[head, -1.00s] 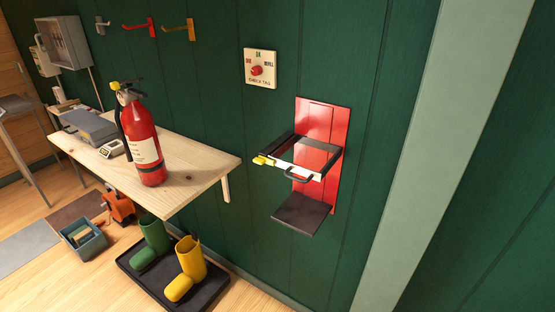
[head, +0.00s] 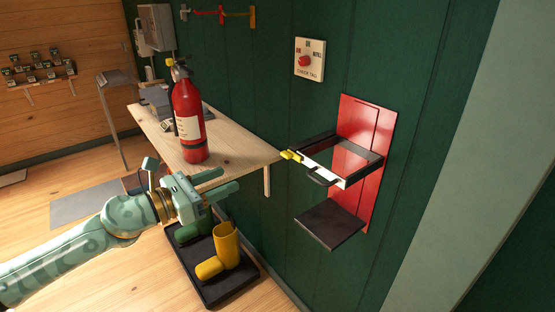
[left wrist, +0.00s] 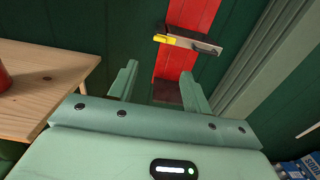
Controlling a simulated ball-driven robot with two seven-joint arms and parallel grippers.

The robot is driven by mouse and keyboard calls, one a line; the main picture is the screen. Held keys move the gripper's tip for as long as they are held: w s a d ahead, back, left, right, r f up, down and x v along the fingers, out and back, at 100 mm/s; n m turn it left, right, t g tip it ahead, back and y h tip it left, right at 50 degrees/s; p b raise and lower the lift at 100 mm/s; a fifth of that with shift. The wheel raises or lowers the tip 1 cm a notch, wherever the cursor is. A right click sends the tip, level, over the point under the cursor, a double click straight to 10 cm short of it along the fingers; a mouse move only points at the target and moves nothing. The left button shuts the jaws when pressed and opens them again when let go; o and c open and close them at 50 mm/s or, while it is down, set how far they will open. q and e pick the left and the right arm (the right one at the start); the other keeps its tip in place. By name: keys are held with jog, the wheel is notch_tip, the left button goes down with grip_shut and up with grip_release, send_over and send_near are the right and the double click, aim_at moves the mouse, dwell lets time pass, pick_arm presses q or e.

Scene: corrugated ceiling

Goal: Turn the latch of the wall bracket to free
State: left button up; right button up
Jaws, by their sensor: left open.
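The wall bracket has a red back plate (head: 365,205), a black frame (head: 372,163) and a dark lower shelf (head: 329,224) on the green wall. A white bar with a dark loop handle crosses its front. The yellow latch (head: 291,155) is at the bar's left end; it also shows in the left wrist view (left wrist: 172,41). My left gripper (head: 230,181) is open and empty, left of and apart from the latch. In the left wrist view, its fingers (left wrist: 160,80) point toward the bracket, with the latch beyond them. My right gripper is not in view.
A wooden shelf (head: 235,152) with a red fire extinguisher (head: 190,118) is behind my left gripper. A tag sign with a red knob (head: 309,60) is above the bracket. Space before the bracket is clear.

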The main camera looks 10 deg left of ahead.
aim_at(283, 155)
pick_arm(q)
jog(key=b+x, duration=0.1)
jog(key=x, duration=1.5)
jog(key=c, duration=1)
